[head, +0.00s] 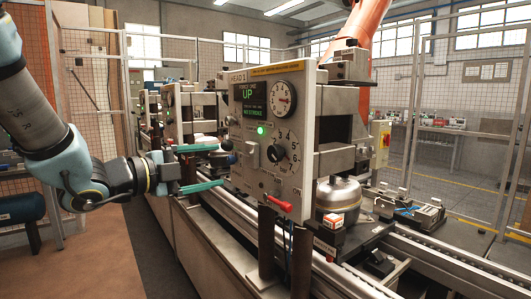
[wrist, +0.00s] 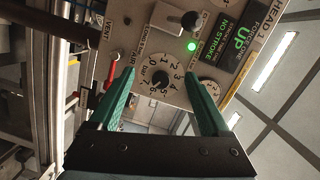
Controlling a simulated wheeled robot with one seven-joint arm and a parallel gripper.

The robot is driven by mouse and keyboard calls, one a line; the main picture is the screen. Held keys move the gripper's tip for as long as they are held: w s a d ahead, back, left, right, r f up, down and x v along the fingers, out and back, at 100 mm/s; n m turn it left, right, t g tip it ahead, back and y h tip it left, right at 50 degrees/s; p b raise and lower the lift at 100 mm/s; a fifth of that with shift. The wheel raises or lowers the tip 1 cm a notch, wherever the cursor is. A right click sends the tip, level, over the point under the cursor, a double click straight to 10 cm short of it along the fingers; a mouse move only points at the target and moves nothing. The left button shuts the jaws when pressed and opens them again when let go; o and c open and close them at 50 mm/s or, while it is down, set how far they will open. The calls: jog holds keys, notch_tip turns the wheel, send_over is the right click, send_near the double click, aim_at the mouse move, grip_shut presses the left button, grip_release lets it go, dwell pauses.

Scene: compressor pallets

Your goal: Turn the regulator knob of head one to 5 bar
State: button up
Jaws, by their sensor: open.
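The regulator knob (head: 277,152) is black and sits on a white numbered dial on the grey HEAD 1 panel (head: 244,180). In the wrist view the knob (wrist: 160,81) appears between my two green fingers, with the dial's numbers around it. I cannot read its pointer setting surely. My gripper (head: 222,165) is open and empty, left of the knob in the head view, its fingers pointing at the panel. It also shows in the wrist view (wrist: 159,75). The fingers look apart from the knob. A round pressure gauge (head: 283,97) is above the knob; its small scale is unclear.
The panel carries a green display (head: 251,99) reading UP and NO STROKE, a lit green lamp (head: 261,131), a selector switch (head: 252,155) and a red lever (head: 279,203). A metal compressor (head: 338,198) stands right of the panel. A conveyor rail (head: 400,255) runs below.

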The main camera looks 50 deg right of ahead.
aim_at(272, 154)
jog(key=s+d+m+g+p, duration=0.1)
jog(key=s+d, duration=0.1)
jog(key=d, duration=0.1)
jog(key=s+d+r+m+g+p, duration=0.1)
jog(key=s+d+p, duration=0.1)
jog(key=s+d, duration=0.1)
jog(key=s+d+g+p, duration=0.1)
jog(key=s+d, duration=0.1)
jog(key=d, duration=0.3)
jog(key=shift+s+d+r+m, duration=0.1)
jog(key=shift+s+r+m, duration=0.15)
jog(key=shift+s+m, duration=0.15)
grip_shut()
